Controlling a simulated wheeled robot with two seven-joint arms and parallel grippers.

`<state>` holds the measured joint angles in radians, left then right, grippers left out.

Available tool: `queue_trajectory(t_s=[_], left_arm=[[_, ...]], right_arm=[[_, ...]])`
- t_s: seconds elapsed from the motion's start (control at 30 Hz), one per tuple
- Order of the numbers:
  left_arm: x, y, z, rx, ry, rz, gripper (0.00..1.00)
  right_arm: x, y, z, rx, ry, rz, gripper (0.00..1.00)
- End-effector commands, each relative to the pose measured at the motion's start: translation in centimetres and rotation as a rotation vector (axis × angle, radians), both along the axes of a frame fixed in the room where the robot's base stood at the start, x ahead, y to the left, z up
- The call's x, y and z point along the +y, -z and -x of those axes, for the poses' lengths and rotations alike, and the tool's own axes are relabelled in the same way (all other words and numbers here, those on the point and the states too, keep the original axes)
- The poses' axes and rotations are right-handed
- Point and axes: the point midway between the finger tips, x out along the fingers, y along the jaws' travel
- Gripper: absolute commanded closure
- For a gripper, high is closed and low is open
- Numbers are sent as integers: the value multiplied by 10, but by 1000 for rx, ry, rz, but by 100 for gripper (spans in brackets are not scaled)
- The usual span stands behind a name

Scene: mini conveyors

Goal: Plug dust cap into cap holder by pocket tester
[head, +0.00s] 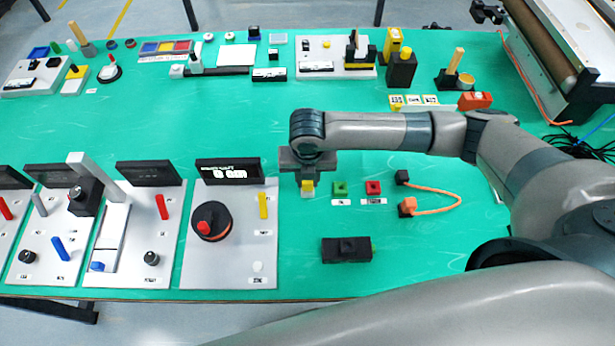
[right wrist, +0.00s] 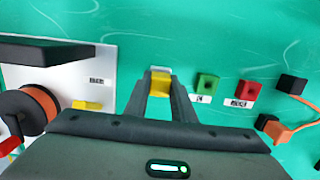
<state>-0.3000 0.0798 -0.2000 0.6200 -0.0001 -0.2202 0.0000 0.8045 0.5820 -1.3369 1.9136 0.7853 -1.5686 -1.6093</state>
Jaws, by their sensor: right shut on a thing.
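My right gripper (head: 307,184) points down over the green mat, left of the small green block. It is shut on a small yellow cap (head: 307,188), likely a dust cap. In the right wrist view, the yellow cap (right wrist: 160,84) sits between the two fingertips, with a pale edge at its far side. A black box (head: 346,249) with a raised square lies nearer the front. I cannot tell which thing is the cap holder or pocket tester. My left gripper is out of view.
A pale panel (head: 225,271) with a red-topped dial, yellow lever and black display stands left of the gripper. An orange cable (head: 448,192) with black and orange end blocks lies right. Several trays and tools line the back. The mat's middle is clear.

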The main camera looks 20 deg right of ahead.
Motion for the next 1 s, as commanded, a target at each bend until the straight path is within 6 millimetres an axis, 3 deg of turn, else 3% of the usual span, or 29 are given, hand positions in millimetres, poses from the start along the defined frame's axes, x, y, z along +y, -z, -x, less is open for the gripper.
queue_trajectory(t_s=[0.33,0.37,0.43,0.8,1.0], left_arm=[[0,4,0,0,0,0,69],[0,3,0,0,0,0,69],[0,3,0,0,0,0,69],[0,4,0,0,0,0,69],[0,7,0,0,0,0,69]], right_arm=[[0,7,0,0,0,0,99],[0,7,0,0,0,0,73],[0,7,0,0,0,0,56],[0,6,0,0,0,0,55],[1,-6,1,-2,1,-2,55]])
